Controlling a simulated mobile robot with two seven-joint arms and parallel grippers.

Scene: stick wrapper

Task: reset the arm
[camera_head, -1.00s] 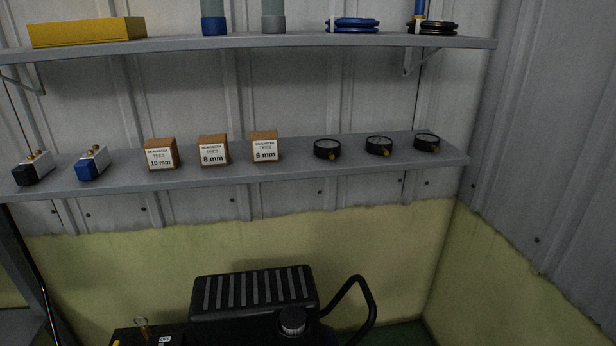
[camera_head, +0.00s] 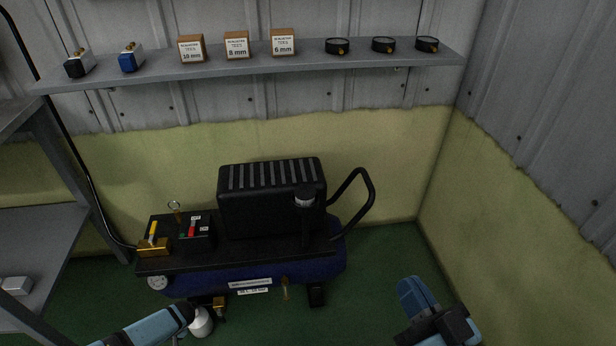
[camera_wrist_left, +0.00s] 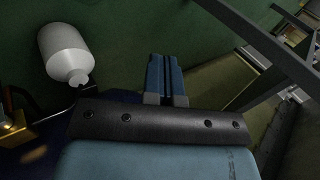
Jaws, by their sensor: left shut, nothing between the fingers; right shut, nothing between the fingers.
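My left gripper (camera_wrist_left: 165,68) shows in the left wrist view with its two blue fingers side by side, shut and empty. In the head view, part of my left arm (camera_head: 150,327) comes in at the bottom left, close to a white bottle (camera_head: 201,322). The bottle (camera_wrist_left: 64,52) also shows left of the fingers in the left wrist view, apart from them. My right gripper (camera_head: 411,287) is at the bottom right of the head view, over the green floor, shut with nothing visible in it.
A blue and black compressor (camera_head: 262,272) with a curved black handle stands before the yellow-green wall. A wall shelf (camera_head: 300,68) holds small boxes, gauges and two valve-like blocks. A grey rack (camera_head: 62,215) stands at the left. Green floor (camera_head: 385,262) is clear right of the compressor.

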